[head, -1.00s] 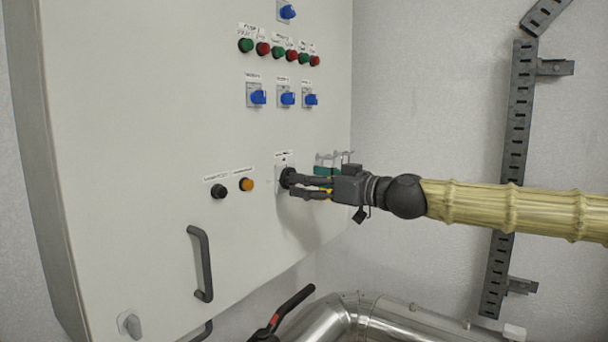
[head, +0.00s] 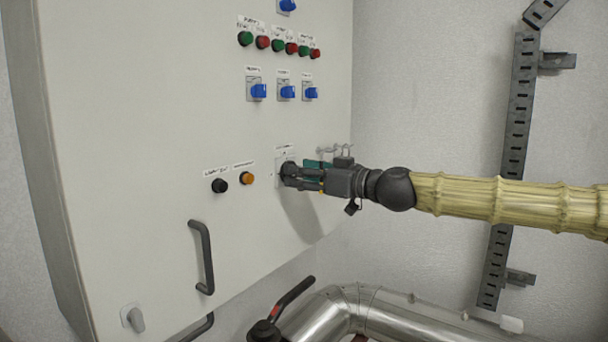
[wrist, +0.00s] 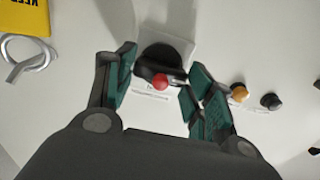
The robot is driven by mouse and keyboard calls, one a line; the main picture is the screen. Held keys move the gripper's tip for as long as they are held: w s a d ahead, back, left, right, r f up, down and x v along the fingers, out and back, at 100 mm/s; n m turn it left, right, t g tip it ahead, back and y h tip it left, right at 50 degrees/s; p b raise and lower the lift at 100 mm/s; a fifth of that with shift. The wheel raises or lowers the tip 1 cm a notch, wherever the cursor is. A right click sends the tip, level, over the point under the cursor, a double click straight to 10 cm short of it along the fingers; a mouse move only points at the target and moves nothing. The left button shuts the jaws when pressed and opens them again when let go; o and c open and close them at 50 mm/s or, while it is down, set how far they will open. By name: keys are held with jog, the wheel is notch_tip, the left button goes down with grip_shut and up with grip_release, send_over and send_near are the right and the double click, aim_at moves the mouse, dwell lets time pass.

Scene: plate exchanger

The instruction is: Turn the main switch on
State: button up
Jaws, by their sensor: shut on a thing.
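The main switch (head: 286,168) is a black rotary knob on a pale square plate, low on the right part of the cabinet door. In the wrist view the knob (wrist: 158,57) shows a red tip and sits between my finger pads. My gripper (head: 291,175) reaches in from the right and is shut on the switch, with its dark fingers at the door. In the wrist view my gripper (wrist: 162,86) has one green pad on each side of the knob. The fingers partly hide the knob in the head view, so its exact angle is unclear there.
A black button (head: 219,186) and an orange button (head: 247,178) are left of the switch. Blue selectors (head: 287,92) and green and red buttons are above. A door handle (head: 203,257) juts out below left. A metal pipe (head: 385,314) runs below.

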jog(key=shift+f+m+b, duration=0.15)
jog(key=shift+m+b, duration=0.15)
jog(key=shift+b, duration=0.65)
jog(key=m+b, duration=0.2)
jog(key=b, duration=0.1)
jog(key=shift+f+m, duration=0.15)
jog(key=shift+m, duration=0.25)
jog(key=m+b, duration=0.4)
jog(key=shift+m, duration=0.3)
jog(key=m+b, duration=0.3)
jog(key=m, duration=0.2)
jog(key=shift+d, duration=0.1)
jog(key=shift+r+m+b, duration=0.2)
jog(key=shift+m+b, duration=0.55)
jog(key=shift+m, duration=1.65)
